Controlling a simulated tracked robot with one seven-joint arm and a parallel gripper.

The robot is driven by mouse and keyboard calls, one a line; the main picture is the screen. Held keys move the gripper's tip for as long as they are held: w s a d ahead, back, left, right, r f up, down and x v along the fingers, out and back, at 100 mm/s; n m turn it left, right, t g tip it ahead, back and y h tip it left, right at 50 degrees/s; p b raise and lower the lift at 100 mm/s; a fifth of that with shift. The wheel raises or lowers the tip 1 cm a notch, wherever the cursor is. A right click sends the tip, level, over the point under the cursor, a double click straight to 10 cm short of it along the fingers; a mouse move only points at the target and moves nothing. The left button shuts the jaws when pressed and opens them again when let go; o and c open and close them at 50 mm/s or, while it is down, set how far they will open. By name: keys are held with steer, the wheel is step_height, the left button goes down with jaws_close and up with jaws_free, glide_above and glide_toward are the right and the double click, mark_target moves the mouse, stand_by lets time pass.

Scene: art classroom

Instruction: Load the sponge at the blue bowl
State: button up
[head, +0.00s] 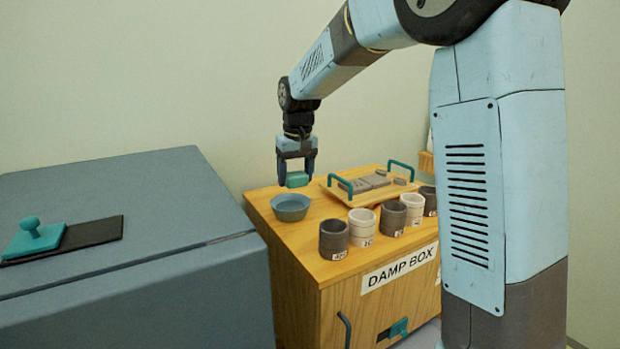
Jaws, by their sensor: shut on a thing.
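The blue bowl (291,207) stands upright on the wooden top of the damp box, near its back left. My gripper (296,176) points down above the bowl's far side. It is shut on a small teal block, which I take to be the sponge (297,180). The sponge is held between the two dark fingers, a little above the bowl's rim and apart from it. The inside of the bowl shows only in part, and I cannot tell whether it holds anything.
Several labelled grey and white cups (363,226) line the front of the damp box (300,257). A wooden tray (343,192) with teal handles and grey slabs lies behind them. A blue-grey cabinet (130,200) at left bears a teal-knobbed stamp (33,237) on a dark mat (95,231).

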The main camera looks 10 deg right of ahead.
mark_target(290, 207)
steer(key=w, duration=0.1)
steer(key=w+a+f, duration=0.1)
steer(key=w, duration=0.1)
steer(key=shift+a+f, duration=0.15)
steer(key=shift+f, duration=2.95)
steer(key=shift+s+f, duration=0.1)
steer(key=shift+f, duration=0.35)
step_height(290, 207, up, 7)
stand_by(0.5)
